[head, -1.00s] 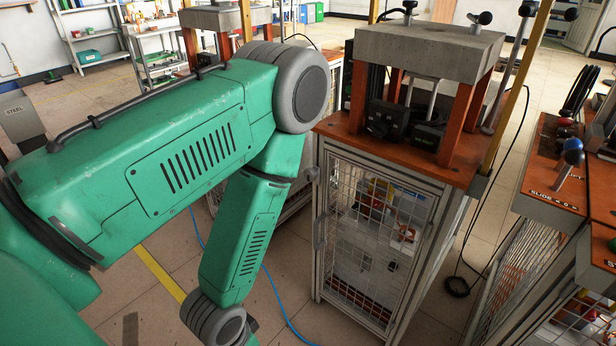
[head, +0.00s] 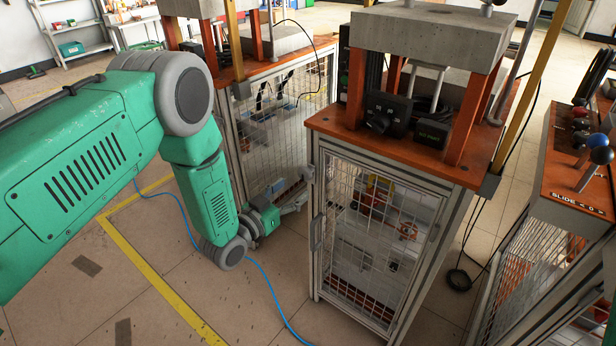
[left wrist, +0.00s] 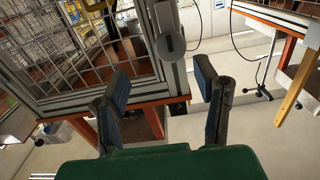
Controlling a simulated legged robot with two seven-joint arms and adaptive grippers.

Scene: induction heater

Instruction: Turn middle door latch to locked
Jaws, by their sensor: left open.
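The middle cabinet's mesh door (head: 362,245) is shut. A small grey latch (head: 309,175) sits on its upper left edge, above the door handle (head: 317,232). In the left wrist view the latch (left wrist: 169,45) is a grey piece with a rounded end on the door frame, ahead of my fingers. I cannot tell which setting it is in. My left gripper (head: 288,207) is just left of the cabinet, a little below the latch. Its fingers (left wrist: 163,98) are apart with nothing between them, and the latch appears beyond the gap, not gripped. My right gripper is not in view.
Another mesh cabinet (head: 272,135) stands behind my left gripper. A control bench (head: 575,170) with levers stands at the right. A blue cable (head: 262,275) lies on the floor, and floor at the lower left is clear.

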